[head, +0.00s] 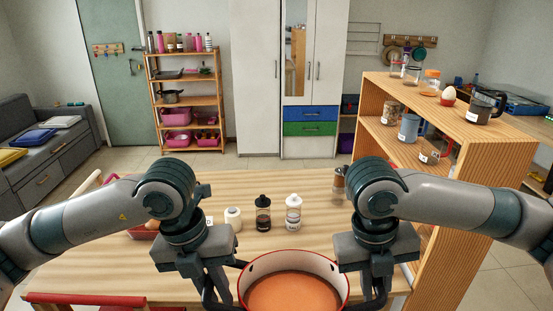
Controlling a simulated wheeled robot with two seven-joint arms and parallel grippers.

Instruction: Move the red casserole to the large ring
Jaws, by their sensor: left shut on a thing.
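The red casserole (293,292) is at the bottom middle of the head view, cut off by the frame edge. It has a red rim, a pale inner wall and an orange inside. My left gripper (214,287) is shut on its dark left handle. My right gripper (376,285) is at its right handle; the fingers' closure there is unclear. The casserole's underside is hidden, so I cannot tell whether it touches the wooden table (300,190). I see no large ring in this view.
A white jar (233,219), a black bottle (263,214) and a white bottle (293,212) stand on the table beyond the casserole. A reddish basket (143,234) is at left. A wooden shelf (500,150) with jars stands at right.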

